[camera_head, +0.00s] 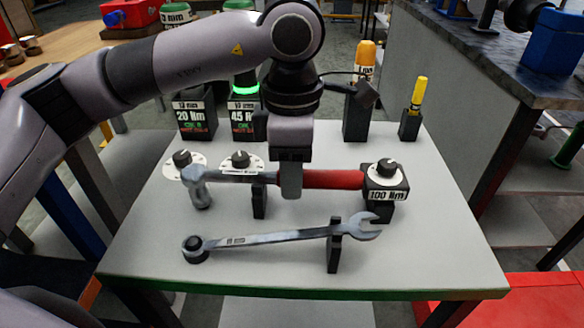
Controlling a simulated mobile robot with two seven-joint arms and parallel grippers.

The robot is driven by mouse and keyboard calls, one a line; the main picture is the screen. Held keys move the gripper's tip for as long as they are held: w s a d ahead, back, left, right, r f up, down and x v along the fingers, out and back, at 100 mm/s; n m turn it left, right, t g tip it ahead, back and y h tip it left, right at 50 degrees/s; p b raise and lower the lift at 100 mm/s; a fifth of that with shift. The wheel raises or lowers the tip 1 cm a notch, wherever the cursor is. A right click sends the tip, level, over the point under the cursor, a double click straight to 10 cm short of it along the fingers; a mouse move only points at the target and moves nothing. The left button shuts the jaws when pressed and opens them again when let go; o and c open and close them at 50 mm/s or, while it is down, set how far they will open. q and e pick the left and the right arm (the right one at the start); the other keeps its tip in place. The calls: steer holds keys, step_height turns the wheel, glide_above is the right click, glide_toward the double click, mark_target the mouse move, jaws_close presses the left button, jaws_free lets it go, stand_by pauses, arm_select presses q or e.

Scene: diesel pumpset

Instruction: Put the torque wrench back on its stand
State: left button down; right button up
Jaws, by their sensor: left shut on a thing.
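The torque wrench, with a silver head at left and a red handle (335,179) at right, lies level across the middle of the grey table. My left gripper (290,186) comes down from above and is shut on the wrench where the shaft meets the red handle. The gripper hides that part. A black stand post (259,204) is under the silver shaft; I cannot tell if the shaft touches it. The handle's right end is by a black block with a dial marked 100 Nm (386,195). My right gripper is not in view.
A combination spanner (275,238) lies on low black supports in front. Behind are blocks marked 20 Nm (197,120) and 45 (243,118), an orange-handled tool (365,60) and a yellow-handled one (418,92). Two white dials sit at left. The table's right front is clear.

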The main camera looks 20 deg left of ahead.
arm_select(q)
steer(key=shift+f+b, duration=0.4)
steer(key=shift+f, duration=0.05)
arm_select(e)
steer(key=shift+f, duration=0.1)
arm_select(q)
steer(key=c, duration=0.7)
jaws_free()
steer(key=shift+f, duration=0.1)
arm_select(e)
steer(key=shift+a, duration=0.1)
arm_select(q)
steer(key=shift+r, duration=0.85)
step_height(320, 180, up, 4)
steer(key=shift+r+p, duration=0.2)
steer(key=shift+p, duration=0.45)
steer(key=shift+s+r, duration=0.1)
steer(key=shift+r, duration=0.55)
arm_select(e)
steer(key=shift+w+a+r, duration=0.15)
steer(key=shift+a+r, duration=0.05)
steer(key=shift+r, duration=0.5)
